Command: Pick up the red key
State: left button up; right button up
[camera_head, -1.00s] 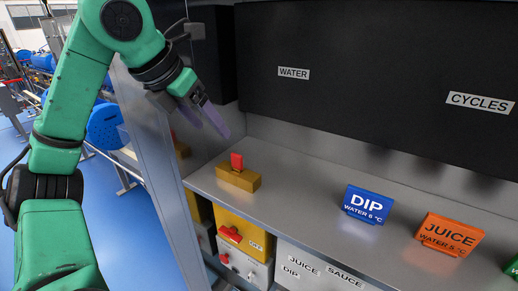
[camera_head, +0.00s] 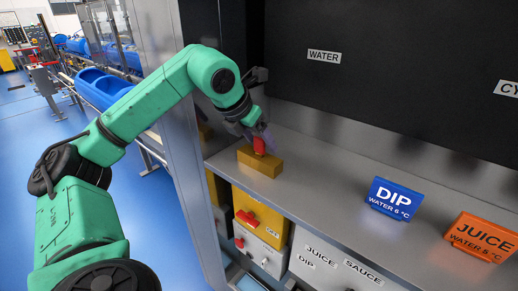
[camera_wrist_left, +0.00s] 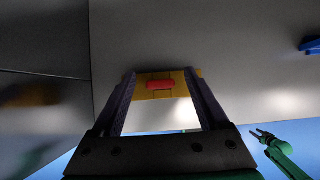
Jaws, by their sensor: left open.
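The red key (camera_head: 259,146) stands upright on a yellow-brown block (camera_head: 262,167) at the left end of the metal shelf. My left gripper (camera_head: 264,137) is right at the key, its purple-grey fingers partly overlapping it. In the left wrist view, the fingers are spread apart, with the red key (camera_wrist_left: 160,85) and the block (camera_wrist_left: 148,93) between them. I cannot tell whether a finger touches the key. A small green arm with a dark gripper (camera_wrist_left: 262,135), which seems to be my right one, shows at the lower right of the wrist view; its jaws are too small to read.
A metal wall (camera_head: 178,125) stands left of the shelf (camera_head: 330,185). A black panel (camera_head: 400,70) hangs above. A blue DIP sign (camera_head: 394,198) and an orange JUICE sign (camera_head: 478,237) stand to the right. A yellow box with a red switch (camera_head: 247,219) is below.

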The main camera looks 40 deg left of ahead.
pick_arm(q)
grip_shut()
pick_arm(e)
jog(key=shift+s, duration=0.25)
pick_arm(q)
jog(key=shift+r, duration=0.1)
